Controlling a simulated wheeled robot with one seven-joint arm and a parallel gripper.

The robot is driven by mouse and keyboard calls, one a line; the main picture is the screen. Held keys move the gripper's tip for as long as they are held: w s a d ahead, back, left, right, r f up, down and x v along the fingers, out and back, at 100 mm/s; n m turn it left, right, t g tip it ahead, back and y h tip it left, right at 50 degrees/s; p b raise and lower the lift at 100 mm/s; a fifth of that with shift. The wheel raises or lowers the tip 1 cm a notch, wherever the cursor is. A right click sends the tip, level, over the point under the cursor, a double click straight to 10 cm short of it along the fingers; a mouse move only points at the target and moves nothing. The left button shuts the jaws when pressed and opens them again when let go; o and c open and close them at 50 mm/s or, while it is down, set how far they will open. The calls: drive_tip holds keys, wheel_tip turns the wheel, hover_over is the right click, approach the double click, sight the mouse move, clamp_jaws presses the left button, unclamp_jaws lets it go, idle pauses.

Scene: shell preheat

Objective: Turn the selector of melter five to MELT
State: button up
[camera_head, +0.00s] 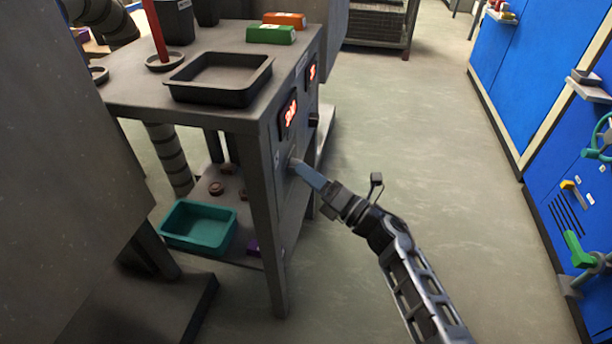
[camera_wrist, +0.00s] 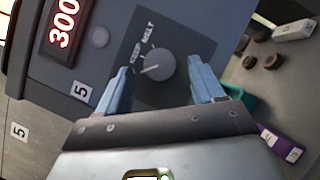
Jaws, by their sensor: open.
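In the wrist view, the round grey selector knob (camera_wrist: 160,66) of melter five sits on a dark plate on the grey panel (camera_wrist: 105,62), with a label 5 nearby. The words KEEP (camera_wrist: 136,56) and MELT (camera_wrist: 149,30) are printed beside it. Its white pointer line aims left, nearer to KEEP than to MELT. My gripper (camera_wrist: 158,74) is open, its blue fingers on either side of the knob; contact cannot be told. In the head view, my gripper (camera_head: 298,166) is at the side panel of the grey bench (camera_head: 245,118), hiding the knob.
A red display (camera_wrist: 62,25) reading 300 and a round button (camera_wrist: 99,37) are beside the knob. The bench holds a dark tray (camera_head: 215,88) on top and a teal bin (camera_head: 198,226) on its shelf. Blue cabinets (camera_head: 545,70) stand right; the floor between is clear.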

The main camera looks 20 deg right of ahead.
drive_tip(key=shift+w+a+r, duration=0.15)
drive_tip(key=shift+w+a, duration=0.2)
drive_tip(key=shift+w, duration=0.2)
drive_tip(key=c, duration=1.1)
